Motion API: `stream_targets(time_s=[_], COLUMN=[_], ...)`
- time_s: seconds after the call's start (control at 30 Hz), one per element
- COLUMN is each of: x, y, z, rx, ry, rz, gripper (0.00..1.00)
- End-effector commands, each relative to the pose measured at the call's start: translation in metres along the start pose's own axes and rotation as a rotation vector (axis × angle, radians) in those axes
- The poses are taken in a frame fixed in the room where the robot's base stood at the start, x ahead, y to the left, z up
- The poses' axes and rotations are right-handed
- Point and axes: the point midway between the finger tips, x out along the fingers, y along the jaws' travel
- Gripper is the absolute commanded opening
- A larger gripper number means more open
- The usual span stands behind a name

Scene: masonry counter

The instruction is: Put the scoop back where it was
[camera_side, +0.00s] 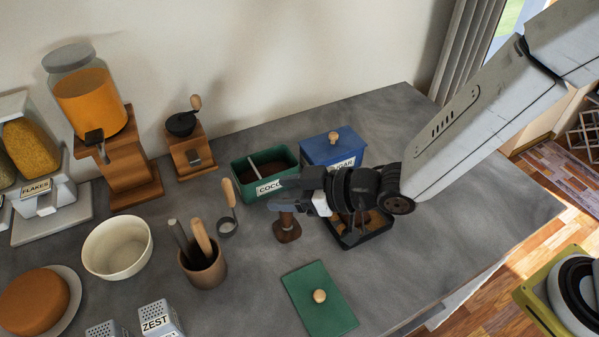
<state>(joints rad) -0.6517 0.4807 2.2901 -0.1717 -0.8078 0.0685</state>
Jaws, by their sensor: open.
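A scoop-like tool (229,210) with a light wooden handle and a small dark metal cup is on the grey counter, left of my gripper and in front of the green box. My gripper (277,194) points left and is open, with nothing seen between its fingers. It hangs in front of the green COCOA box (242,166), covering part of its label. The box is uncovered, with dark brown contents and a pale bar across its top. A green lid (318,300) with a round wooden knob lies flat on the counter at the front.
A dark wooden tamper-like piece (287,230) stands below my gripper. A black tray (378,232) with brown contents is partly hidden by it. The lidded blue SUGAR box (331,152) is behind. A utensil crock (203,265) and white bowl (117,247) stand left. The right counter is clear.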

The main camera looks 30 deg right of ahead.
Motion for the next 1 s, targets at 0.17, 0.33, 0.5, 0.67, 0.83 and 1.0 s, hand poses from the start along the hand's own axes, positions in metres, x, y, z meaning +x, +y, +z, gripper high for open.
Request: stream_targets(time_s=[0.17,0.33,0.5,0.67,0.83,1.0], x=[-0.006,-0.028,-0.070,-0.122,-0.182,-0.229], y=[0.016,0.056,0.106,0.142,0.161,0.162], z=[0.004,0.016,0.040,0.066,0.094,0.114], rx=[0.014,0.057,0.146,0.263,0.408,0.539], ry=[-0.039,-0.149,-0.323,-0.500,-0.677,-0.812], rz=[0.038,0.133,0.264,0.376,0.466,0.513], gripper=[0.61,0.61,0.61,0.61,0.61,0.61])
